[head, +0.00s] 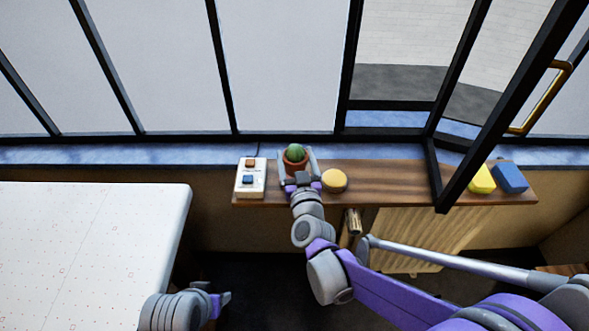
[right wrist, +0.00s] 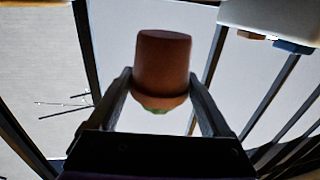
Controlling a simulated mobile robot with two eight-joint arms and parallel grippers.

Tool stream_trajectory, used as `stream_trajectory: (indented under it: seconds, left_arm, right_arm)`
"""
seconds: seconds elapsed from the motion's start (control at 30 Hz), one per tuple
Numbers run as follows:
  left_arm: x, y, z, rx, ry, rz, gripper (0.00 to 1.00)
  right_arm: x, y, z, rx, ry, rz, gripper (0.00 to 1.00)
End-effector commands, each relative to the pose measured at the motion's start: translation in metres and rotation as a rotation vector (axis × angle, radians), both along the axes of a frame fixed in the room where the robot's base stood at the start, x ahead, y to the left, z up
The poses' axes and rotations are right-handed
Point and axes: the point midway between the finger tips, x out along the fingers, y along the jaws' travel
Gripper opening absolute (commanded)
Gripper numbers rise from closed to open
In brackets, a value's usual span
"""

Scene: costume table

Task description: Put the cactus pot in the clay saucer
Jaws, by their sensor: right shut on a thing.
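The cactus pot (head: 294,166) is a small terracotta pot with a round green cactus, at the window-side shelf in the head view. My right gripper (head: 295,158) is shut on it, one finger on each side. In the right wrist view the pot (right wrist: 162,62) appears upside down between the fingers, its base clear of them and a bit of green below its rim. I cannot make out a clay saucer in either view. My left gripper (head: 223,299) is low in the head view, away from the shelf; its jaws are too unclear to read.
A dark window frame post (head: 438,185) crosses the shelf. A white table (head: 85,245) stands left.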

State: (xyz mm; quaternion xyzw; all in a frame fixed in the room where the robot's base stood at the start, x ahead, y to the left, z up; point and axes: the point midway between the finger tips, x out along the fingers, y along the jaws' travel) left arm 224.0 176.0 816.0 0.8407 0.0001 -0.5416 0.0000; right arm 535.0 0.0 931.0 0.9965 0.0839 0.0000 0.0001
Motion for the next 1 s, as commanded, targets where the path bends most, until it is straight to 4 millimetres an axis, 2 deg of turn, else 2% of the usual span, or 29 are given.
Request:
stream_trajectory:
  seconds: [0.3,0.67,0.7,0.77,1.0]
  left_arm:
    - [0.0,0.0,-0.009,0.0,0.003,0.0,0.5]
    - [-0.001,0.0,-0.013,0.0,0.004,0.0,0.5]
    - [0.0,0.0,-0.012,0.0,0.004,0.0,0.5]
    - [-0.001,0.0,-0.011,0.0,0.004,0.0,0.5]
    - [0.0,0.0,-0.011,0.0,0.003,0.0,0.5]
  right_arm:
    - [0.0,0.0,-0.037,0.001,0.0,-0.001,0.17]
    - [0.0,0.0,-0.041,0.0,0.0,0.0,0.17]
    - [0.0,0.0,-0.041,0.0,0.0,0.0,0.88]
    - [0.0,0.0,-0.04,0.0,0.0,0.0,0.99]
    - [0.0,0.0,-0.039,0.0,0.0,0.0,1.0]
